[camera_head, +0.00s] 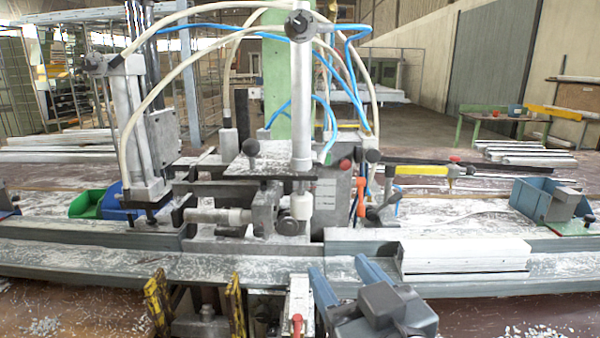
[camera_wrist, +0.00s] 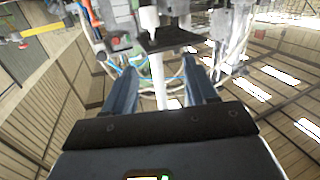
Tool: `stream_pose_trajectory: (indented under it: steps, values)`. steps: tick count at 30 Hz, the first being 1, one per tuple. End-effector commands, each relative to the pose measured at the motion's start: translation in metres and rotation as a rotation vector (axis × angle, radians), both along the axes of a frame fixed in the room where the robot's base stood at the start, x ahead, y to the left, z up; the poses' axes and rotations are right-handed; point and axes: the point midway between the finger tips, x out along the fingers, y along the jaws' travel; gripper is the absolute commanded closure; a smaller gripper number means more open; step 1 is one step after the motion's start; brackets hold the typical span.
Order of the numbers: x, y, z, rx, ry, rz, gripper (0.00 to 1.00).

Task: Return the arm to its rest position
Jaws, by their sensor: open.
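My gripper (camera_head: 339,264) shows at the lower middle of the head view, in front of the clamp bench's grey front rail (camera_head: 250,264). Its two blue-grey fingers are apart, with nothing gripped between them. The wrist view also shows my gripper (camera_wrist: 159,65) with its fingers spread. That view looks tilted upward, with the clamp machine and the hall roof beyond the fingers. In the head view, the clamp machine (camera_head: 265,212) stands behind the gripper. How far the fingertips are from the rail is hard to tell.
A white profile block (camera_head: 465,257) lies on the rail right of my gripper. Yellow-edged clamp jaws (camera_head: 158,302) stand at the lower left. Green (camera_head: 86,204) and blue bins (camera_head: 118,203) are at left. A blue-grey box (camera_head: 535,199) is at right. Hoses arch above the machine.

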Motion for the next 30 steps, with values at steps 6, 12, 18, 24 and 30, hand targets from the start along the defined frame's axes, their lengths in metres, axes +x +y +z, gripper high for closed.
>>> stream_pose_trajectory:
  steps: [6, 12, 18, 24, 30]
  values:
    - [-0.047, -0.050, -0.068, -0.038, 0.043, -0.043, 0.43]
    - [-0.102, -0.089, -0.113, -0.051, 0.080, -0.083, 0.43]
    - [-0.166, -0.121, -0.143, -0.047, 0.122, -0.127, 0.43]
    - [-0.234, -0.143, -0.158, -0.031, 0.165, -0.180, 0.43]
    - [-0.300, -0.156, -0.159, -0.004, 0.207, -0.241, 0.43]
